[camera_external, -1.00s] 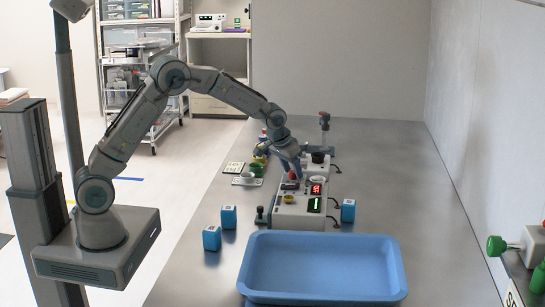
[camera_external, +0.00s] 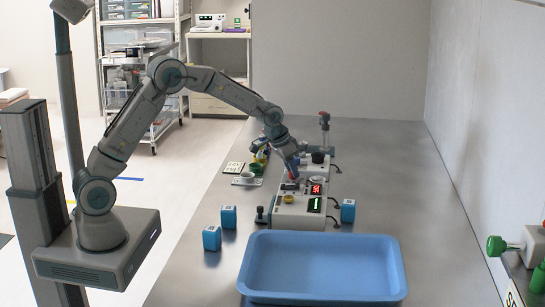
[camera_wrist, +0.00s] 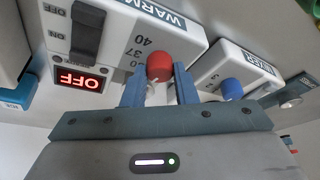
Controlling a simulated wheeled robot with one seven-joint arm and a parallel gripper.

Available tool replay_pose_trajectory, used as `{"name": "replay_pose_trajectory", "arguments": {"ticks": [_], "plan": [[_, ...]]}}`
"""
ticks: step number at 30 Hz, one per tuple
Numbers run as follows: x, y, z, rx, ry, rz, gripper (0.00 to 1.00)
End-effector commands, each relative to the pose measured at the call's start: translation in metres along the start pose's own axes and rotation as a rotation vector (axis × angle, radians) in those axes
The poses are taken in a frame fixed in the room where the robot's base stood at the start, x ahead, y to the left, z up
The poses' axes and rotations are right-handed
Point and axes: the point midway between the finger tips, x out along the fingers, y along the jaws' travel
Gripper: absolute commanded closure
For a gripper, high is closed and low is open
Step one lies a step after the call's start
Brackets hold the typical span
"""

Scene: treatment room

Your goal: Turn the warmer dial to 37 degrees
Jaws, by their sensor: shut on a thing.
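The warmer is a white box (camera_wrist: 188,28) in the wrist view, marked WARM with the numbers 40 and 37 beside a red dial (camera_wrist: 159,65). A fainter number by the dial is hard to read. My gripper (camera_wrist: 160,88) is shut on the red dial, with one blue finger on each side of it. A red display (camera_wrist: 79,77) on the warmer reads OFF, beside a black switch (camera_wrist: 88,30) marked ON and OFF. In the external view my gripper (camera_external: 291,177) reaches down to the panel by the red display (camera_external: 316,189). The dial's pointer is not visible.
A second white box (camera_wrist: 232,65) with a blue knob stands beside the warmer. In the external view a blue tray (camera_external: 395,262) lies in front, with blue cubes (camera_external: 211,238) to the left.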

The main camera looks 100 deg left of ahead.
Motion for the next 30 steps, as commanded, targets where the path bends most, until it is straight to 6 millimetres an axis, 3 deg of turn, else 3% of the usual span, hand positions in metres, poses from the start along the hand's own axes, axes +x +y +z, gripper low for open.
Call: {"name": "replay_pose_trajectory", "arguments": {"ticks": [30], "plan": [[0.0003,-0.0059,-0.0028,0.86,0.0,0.359,0.97]]}}
